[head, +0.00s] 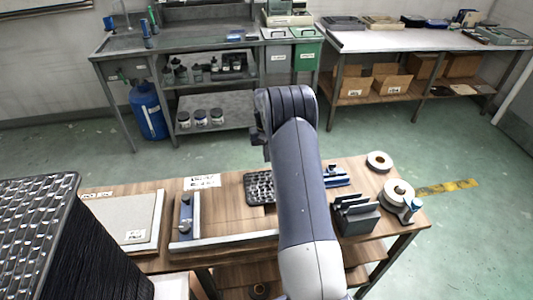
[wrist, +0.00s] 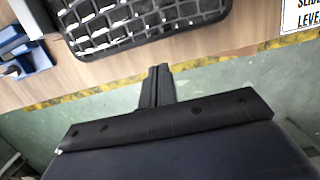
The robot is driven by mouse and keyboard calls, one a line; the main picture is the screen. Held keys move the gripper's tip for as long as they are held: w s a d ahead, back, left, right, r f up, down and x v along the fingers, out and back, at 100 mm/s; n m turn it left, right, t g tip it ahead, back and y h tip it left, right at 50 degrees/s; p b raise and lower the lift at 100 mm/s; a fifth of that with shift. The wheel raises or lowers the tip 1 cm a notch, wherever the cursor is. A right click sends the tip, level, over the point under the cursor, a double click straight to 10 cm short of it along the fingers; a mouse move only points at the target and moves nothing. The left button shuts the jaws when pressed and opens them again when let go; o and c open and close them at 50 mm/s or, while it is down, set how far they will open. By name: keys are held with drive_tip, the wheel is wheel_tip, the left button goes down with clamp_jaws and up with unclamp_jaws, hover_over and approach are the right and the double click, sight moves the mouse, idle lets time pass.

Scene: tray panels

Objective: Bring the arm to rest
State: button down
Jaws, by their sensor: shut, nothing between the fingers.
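My arm (head: 303,190) rises from the bottom of the head view and bends at the top over the wooden table. My gripper (wrist: 160,70) shows in the wrist view with its two dark fingers together and nothing between them. In the head view I cannot make out its fingers. A black gridded tray (head: 258,190) lies on the table, partly hidden behind my arm. It also shows at the top of the wrist view (wrist: 150,42), apart from the fingertips.
The wooden table (head: 335,247) holds a frame with a rail (head: 225,243), a slotted dark holder (head: 355,216), tape rolls (head: 379,160) and a pale panel (head: 122,222). A stack of black trays (head: 35,225) stands at the near left. Green floor lies clear behind the table.

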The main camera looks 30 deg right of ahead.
drive_tip(key=shift+w+d, duration=0.2)
drive_tip(key=shift+w, duration=0.6)
drive_tip(key=shift+s, duration=0.1)
drive_tip(key=shift+s+a+r+p, duration=0.1)
drive_tip(key=shift+s+a+p, duration=0.45)
drive_tip(key=shift+s, duration=1.35)
drive_tip(key=shift+s+a+f+p, duration=0.1)
drive_tip(key=shift+s+a+p, duration=0.4)
drive_tip(key=shift+s, duration=1.45)
drive_tip(key=shift+s+a+r+p, duration=0.1)
drive_tip(key=shift+s+a+p, duration=0.4)
drive_tip(key=shift+s, duration=1.4)
drive_tip(key=shift+w, duration=0.1)
